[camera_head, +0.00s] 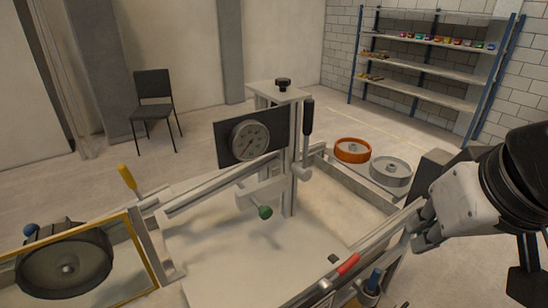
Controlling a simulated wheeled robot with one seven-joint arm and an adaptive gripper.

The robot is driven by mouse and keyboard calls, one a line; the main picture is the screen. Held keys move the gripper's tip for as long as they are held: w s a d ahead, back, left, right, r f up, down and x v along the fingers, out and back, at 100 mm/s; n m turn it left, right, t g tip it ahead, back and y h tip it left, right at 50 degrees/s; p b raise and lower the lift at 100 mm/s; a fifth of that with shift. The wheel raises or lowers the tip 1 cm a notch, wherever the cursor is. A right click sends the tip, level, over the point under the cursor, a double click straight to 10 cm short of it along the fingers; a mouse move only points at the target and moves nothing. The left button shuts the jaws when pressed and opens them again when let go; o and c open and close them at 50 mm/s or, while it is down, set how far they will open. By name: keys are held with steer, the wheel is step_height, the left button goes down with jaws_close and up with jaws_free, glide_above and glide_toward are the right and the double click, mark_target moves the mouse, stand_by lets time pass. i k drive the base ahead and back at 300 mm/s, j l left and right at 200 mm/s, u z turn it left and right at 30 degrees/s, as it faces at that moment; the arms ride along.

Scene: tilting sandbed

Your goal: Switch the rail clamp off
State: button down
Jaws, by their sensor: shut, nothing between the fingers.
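A short lever with a red grip (346,265) lies along the near right rail of the sandbed (215,265). A lever with a black grip (308,118) stands upright on the column, and a yellow-handled lever (128,178) leans at the left rail. No label shows which of these is the rail clamp. My gripper (420,240) is at the right, shut and empty, beside the near right rail. It is up and to the right of the red grip, apart from it. Whether its fingertips touch the rail is hard to tell.
A column with a dial gauge (249,140) and a green knob (265,212) rises over the bed. Orange (352,150) and grey (390,171) rings lie behind the bed. A blue-topped part (374,280) stands by the red grip. A shelf (425,70) and chair (153,95) are far back.

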mark_target(325, 284)
steer(key=k+j+u, duration=0.15)
steer(key=j, duration=0.25)
steer(key=k+j+u, duration=0.1)
steer(key=j, duration=0.35)
steer(key=k+j+u, duration=0.15)
steer(key=j, duration=0.3)
